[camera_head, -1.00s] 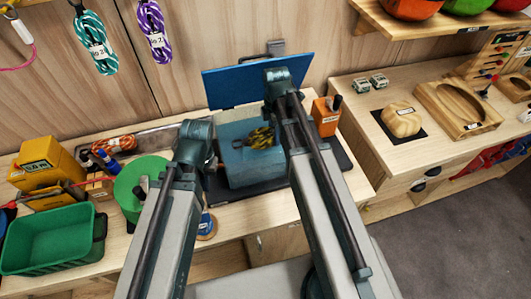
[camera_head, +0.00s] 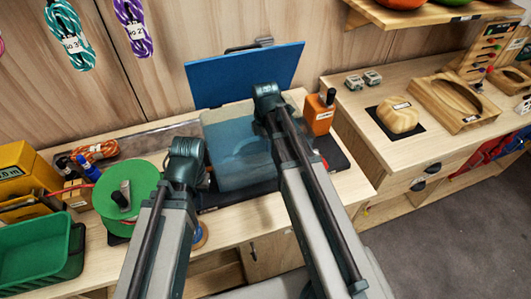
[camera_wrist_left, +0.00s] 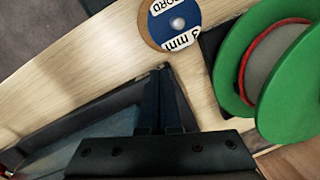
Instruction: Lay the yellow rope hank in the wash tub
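The wash tub (camera_head: 225,150) is a translucent blue box on the bench, with its blue lid (camera_head: 245,75) standing open behind it. The yellow rope hank is not visible now; the tub's inside is blurred by its tinted wall and partly covered by my right arm. My left gripper (camera_wrist_left: 160,80) shows in the left wrist view with its fingers together and nothing seen between them. It points down beside the tub's left side, near a cord spool (camera_wrist_left: 175,22). In the head view its fingers are hidden behind the wrist. My right gripper is hidden behind its own arm, over the tub.
A green reel (camera_head: 125,190) stands left of my left wrist, with a green bin (camera_head: 40,250) farther left. An orange box (camera_head: 319,115) stands right of the tub. An orange rope coil (camera_head: 95,152) lies at the back left. Rope hanks hang on the wall.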

